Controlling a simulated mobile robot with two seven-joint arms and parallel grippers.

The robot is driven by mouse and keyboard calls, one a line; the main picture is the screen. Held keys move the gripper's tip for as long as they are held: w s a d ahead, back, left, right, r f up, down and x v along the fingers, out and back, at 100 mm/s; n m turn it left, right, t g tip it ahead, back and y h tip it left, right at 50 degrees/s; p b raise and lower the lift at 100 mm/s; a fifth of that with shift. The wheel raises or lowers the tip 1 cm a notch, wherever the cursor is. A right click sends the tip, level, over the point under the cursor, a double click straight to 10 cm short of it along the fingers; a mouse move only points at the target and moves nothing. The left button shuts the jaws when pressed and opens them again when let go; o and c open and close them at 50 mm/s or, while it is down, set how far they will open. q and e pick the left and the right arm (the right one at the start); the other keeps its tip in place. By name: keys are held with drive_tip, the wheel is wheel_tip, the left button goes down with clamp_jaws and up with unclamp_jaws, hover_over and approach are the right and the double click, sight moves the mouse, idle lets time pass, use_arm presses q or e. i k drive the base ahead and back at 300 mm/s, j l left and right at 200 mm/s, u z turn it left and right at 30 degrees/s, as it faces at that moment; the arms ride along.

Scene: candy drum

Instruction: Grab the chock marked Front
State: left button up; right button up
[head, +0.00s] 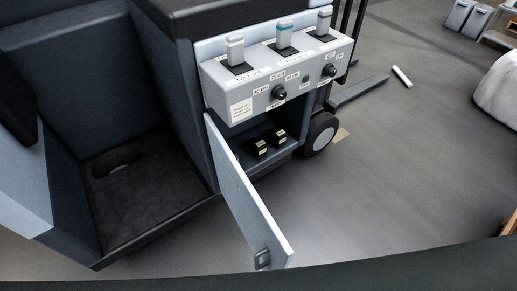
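Two small dark chocks with yellowish labels sit in a low open compartment of the vehicle in the head view. One chock (258,149) is nearer and to the left. The other chock (281,138) is just behind it to the right. Their labels are too small to read, so I cannot tell which is marked Front. The compartment (286,152) stands open, with its pale blue door (245,195) swung out toward me. Neither of my grippers is in view.
Above the compartment is a grey control box (275,75) with levers and black knobs. A wheel (319,135) and a fork (358,90) are to the right. A white stick (402,76) lies on the floor. Grey floor right of the door is clear.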

sight(257, 146)
drive_tip(key=k+l, duration=0.1)
drive_tip(key=l, duration=0.3)
drive_tip(key=k+l+u, duration=0.1)
drive_tip(key=l, duration=0.3)
drive_tip(key=i+l+u, duration=0.1)
drive_tip(key=l, duration=0.35)
drive_tip(key=l+u, duration=0.15)
drive_tip(key=l, duration=0.35)
drive_tip(key=i+l+u, duration=0.1)
drive_tip(key=i+l, duration=0.15)
drive_tip(key=i+l+u, duration=0.1)
drive_tip(key=l, duration=0.3)
drive_tip(key=i+l+u, duration=0.15)
drive_tip(key=i+l, duration=0.2)
drive_tip(key=i+l+u, duration=0.1)
drive_tip(key=l, duration=0.25)
drive_tip(key=i+l+u, duration=0.1)
drive_tip(key=i+l, duration=0.4)
drive_tip(key=l, duration=0.15)
drive_tip(key=i+l+u, duration=0.1)
drive_tip(key=l, duration=0.25)
drive_tip(key=i+l+u, duration=0.1)
drive_tip(key=i+l, duration=0.15)
drive_tip(key=l, duration=0.15)
drive_tip(key=i+l, duration=0.15)
drive_tip(key=l, duration=0.2)
